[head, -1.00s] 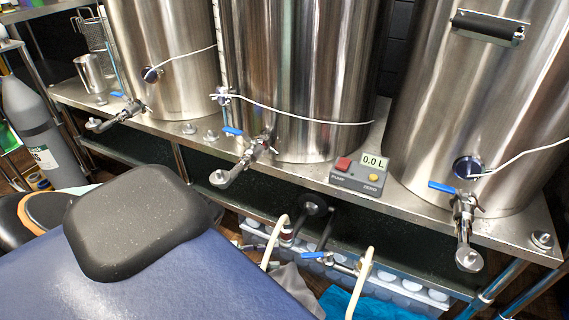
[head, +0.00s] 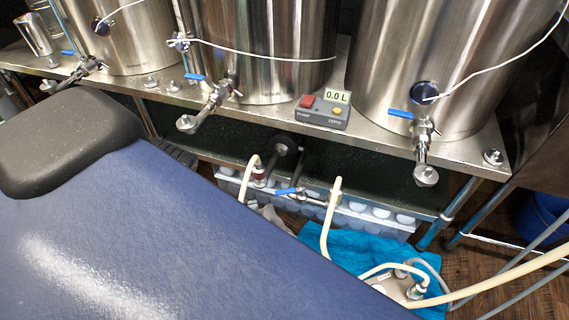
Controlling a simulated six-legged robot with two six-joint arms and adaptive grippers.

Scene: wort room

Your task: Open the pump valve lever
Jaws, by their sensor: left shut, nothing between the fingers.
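The pump valve lever (head: 287,191) is a small blue handle on a metal fitting low under the steel shelf, between two cream hoses. It lies nearly level in the picture and points left. A black round pump part (head: 286,144) is above it. My left gripper (head: 178,152) shows only as a small dark ribbed piece past the edge of my blue body, left of and above the lever in the picture. It is shut and empty, apart from the lever, and mostly hidden. My right gripper is not in view.
Steel kettles with blue-handled taps (head: 400,113) stand on the shelf (head: 455,150). A control box (head: 322,111) reads 0.0 L. Cream hoses (head: 332,215) rise beside the lever. A crate of white round items (head: 380,217) is behind; a blue cloth (head: 350,248) lies on the floor.

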